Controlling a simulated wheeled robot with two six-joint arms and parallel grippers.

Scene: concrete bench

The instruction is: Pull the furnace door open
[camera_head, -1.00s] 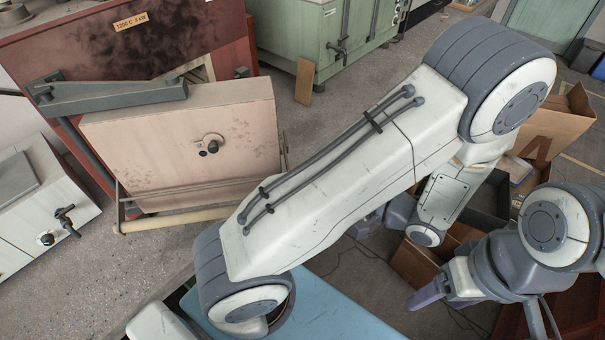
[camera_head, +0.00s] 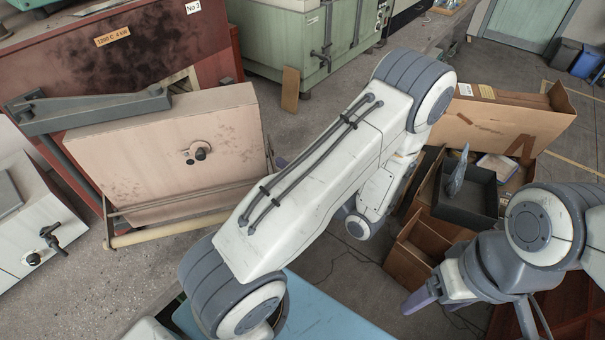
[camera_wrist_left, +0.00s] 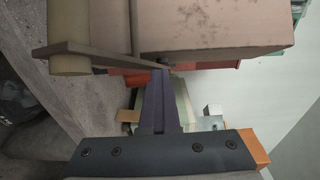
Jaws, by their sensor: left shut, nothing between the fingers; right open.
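The furnace door (camera_head: 165,160) is a thick, pinkish-beige slab standing ajar from the red furnace (camera_head: 130,65); part of the opening shows behind its top edge. A cream handle bar (camera_head: 170,229) runs along its lower front on metal brackets. In the left wrist view the door (camera_wrist_left: 215,25) fills the top and the bar (camera_wrist_left: 68,40) is at upper left. My left gripper (camera_wrist_left: 163,76) is shut and empty, its tips close to the bracket by the door; contact is unclear. My left arm mostly hides it in the head view. My right gripper (camera_head: 420,298) is open, low and away from the door.
A dark hinge arm (camera_head: 90,108) spans the door's top. A white unit (camera_head: 30,225) stands left of it, a green cabinet (camera_head: 300,40) behind. Cardboard boxes (camera_head: 500,120) and a dark tray (camera_head: 465,200) lie at right. A light-blue surface (camera_head: 325,310) is in front.

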